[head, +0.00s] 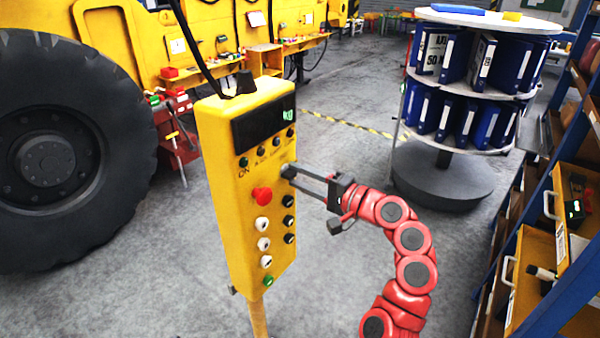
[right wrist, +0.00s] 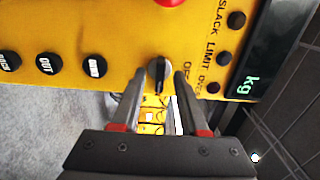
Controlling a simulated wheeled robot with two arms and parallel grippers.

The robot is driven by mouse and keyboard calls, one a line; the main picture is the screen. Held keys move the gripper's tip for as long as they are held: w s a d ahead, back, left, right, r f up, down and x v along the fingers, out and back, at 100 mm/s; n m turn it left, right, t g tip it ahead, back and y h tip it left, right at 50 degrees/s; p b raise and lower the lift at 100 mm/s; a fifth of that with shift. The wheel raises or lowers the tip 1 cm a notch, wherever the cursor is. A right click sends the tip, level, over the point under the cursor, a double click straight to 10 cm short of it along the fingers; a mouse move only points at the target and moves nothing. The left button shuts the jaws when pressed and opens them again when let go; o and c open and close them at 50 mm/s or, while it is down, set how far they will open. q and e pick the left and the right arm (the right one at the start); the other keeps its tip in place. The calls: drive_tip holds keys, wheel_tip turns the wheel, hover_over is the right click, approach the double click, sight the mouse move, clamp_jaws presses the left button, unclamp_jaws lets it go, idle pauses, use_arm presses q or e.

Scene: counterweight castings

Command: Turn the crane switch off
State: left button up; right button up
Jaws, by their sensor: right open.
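The crane switch is a small round grey knob (right wrist: 158,68) with a dark bar, on the face of the yellow control box (head: 229,215). In the right wrist view it sits between my right fingertips (right wrist: 158,78), with a gap visible on both sides. An OFF label (right wrist: 187,84) is printed beside it. In the head view my right gripper (head: 291,174) is open and reaches the box's right edge from the right, below the display (head: 263,118). Its fingers partly hide the knob there. My left gripper is not in view.
A red button (head: 262,195), several white and black buttons and a green button (head: 268,281) are close by on the box. A round rack of blue binders (head: 470,85) stands behind, a shelf at right, a large tyre (head: 60,150) at left.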

clamp_jaws()
idle(0.4)
drive_tip(key=shift+f+b, duration=0.2)
drive_tip(key=shift+b, duration=0.3)
drive_tip(key=shift+r+n+b, duration=0.1)
drive_tip(key=shift+n+b, duration=8.8)
drive_tip(key=shift+b, duration=2.35)
drive_tip(key=shift+r, duration=0.1)
